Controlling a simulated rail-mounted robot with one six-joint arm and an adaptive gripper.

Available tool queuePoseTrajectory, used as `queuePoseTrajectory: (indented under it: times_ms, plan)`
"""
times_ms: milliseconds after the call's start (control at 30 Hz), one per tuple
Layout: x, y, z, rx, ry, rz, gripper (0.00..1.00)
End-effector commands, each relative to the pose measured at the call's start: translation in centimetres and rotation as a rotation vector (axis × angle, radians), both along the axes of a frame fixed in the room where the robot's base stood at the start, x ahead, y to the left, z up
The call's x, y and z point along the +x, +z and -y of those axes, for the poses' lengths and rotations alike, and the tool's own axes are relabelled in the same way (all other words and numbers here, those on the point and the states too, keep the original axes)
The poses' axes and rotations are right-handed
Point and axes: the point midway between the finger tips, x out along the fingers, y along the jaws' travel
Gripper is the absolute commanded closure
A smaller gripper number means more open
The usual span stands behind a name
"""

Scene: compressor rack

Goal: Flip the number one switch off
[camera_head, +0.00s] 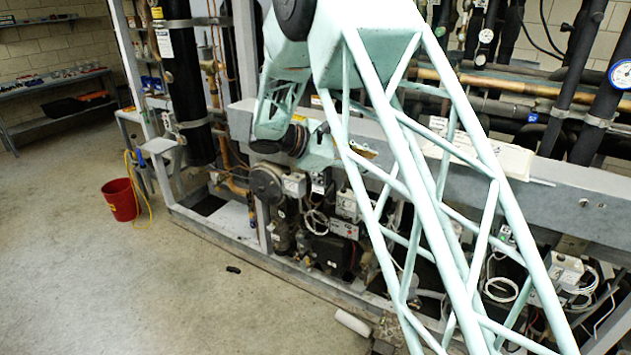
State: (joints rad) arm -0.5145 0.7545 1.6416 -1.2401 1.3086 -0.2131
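I cannot make out a switch marked number one at this size. Small grey control boxes that may carry switches sit low in the rack: one pair left of centre (345,204) and another at the lower right (566,268). No switch position or number is readable. My pale green lattice arm crosses the middle and right of the view and covers part of the rack. Its wrist end is near the grey horizontal beam, above the left control boxes. My gripper's fingers are not visible; the arm appears to hide them.
The grey beam (590,195) runs across the rack front above the compressors. Pipes and gauges (621,74) fill the upper right. A red bucket (120,200) stands on the floor at left. Shelves (50,85) line the back left. The floor (130,290) at left front is mostly clear.

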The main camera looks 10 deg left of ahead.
Motion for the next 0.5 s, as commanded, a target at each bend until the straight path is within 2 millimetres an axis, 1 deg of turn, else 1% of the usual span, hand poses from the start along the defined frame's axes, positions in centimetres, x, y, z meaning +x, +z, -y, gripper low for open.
queuePoseTrajectory:
  times_ms: [33,200,500]
  plan:
    - [0.7,-0.7,-0.9,-0.018,0.018,-0.004,0.80]
    - [2.7,-2.7,-3.6,-0.082,0.075,-0.011,0.80]
    - [5.8,-6.6,-8.7,-0.190,0.177,-0.016,0.80]
